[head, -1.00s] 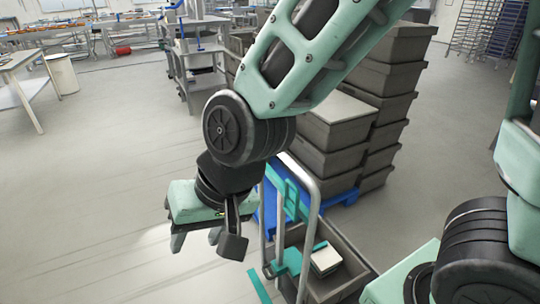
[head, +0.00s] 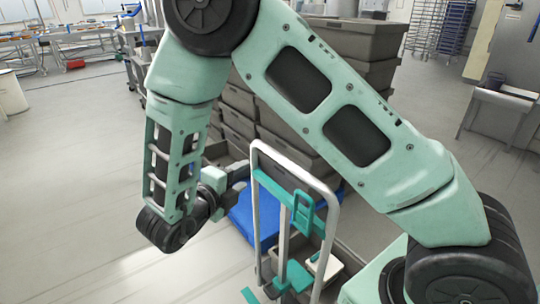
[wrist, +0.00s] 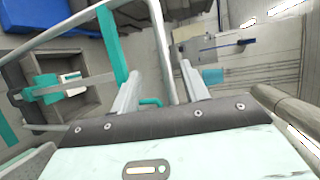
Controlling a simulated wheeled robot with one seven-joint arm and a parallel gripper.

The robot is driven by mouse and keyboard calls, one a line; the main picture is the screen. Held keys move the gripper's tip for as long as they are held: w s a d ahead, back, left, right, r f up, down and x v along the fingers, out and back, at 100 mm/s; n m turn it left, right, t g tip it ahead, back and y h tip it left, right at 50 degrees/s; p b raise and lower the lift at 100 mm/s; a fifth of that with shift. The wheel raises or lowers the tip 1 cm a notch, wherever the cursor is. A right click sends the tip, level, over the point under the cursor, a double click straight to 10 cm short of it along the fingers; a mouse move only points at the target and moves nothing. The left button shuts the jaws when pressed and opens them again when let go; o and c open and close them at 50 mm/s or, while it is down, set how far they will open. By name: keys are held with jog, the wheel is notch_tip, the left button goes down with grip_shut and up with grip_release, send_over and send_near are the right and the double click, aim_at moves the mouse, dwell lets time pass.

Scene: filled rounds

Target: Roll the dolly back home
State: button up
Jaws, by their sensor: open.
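The dolly's grey tubular handle (head: 329,215) stands upright in front of me, with teal crossbars and a teal latch-like piece (head: 302,212) on it. A grey bin (head: 335,280) sits low behind the handle and also shows in the wrist view (wrist: 88,101). My gripper (head: 240,172) is open beside the upper left of the handle. In the wrist view my two fingers (wrist: 160,88) are apart, and a handle tube (wrist: 160,45) runs up between or just beyond them; I cannot tell whether they touch. My forearm and the handle hide parts of the dolly.
Stacked grey crates (head: 345,42) stand behind the dolly by a blue pallet (head: 255,215). Open floor (head: 70,200) spreads to the left. A grey bench (head: 495,115) stands at the right.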

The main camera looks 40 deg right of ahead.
aim_at(272, 157)
jog(key=p+x, duration=0.4)
jog(key=x, duration=1.3)
jog(key=shift+d+f+p, duration=0.1)
jog(key=shift+d+p, duration=0.05)
jog(key=shift+p, duration=0.25)
grip_shut()
